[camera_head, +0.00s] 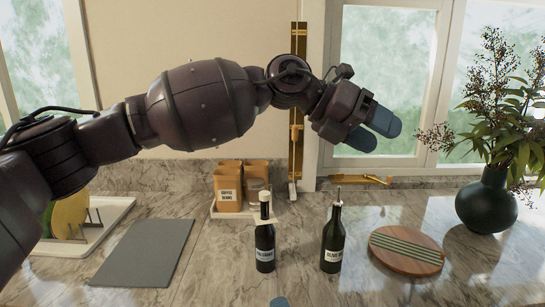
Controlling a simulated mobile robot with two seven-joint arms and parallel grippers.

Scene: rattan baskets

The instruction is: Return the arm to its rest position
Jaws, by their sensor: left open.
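My left arm reaches in from the left and stretches across the upper middle of the view. My left gripper (374,132) is at its end, with blue fingertips, in the air in front of the window. It is open, with nothing seen between the fingers, and is apart from the objects on the counter. A small blue tip (279,301) shows at the bottom edge, the same colour as my left fingertips. It looks like part of my right gripper; the rest of it is out of view.
Two dark bottles (265,247) (332,245) stand upright on the marble counter (215,280). A round board (406,250) and a dark green vase (486,203) with plants are to the right. A grey board (143,252), a white tray (118,207) and orange-brown containers (228,190) are to the left and behind.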

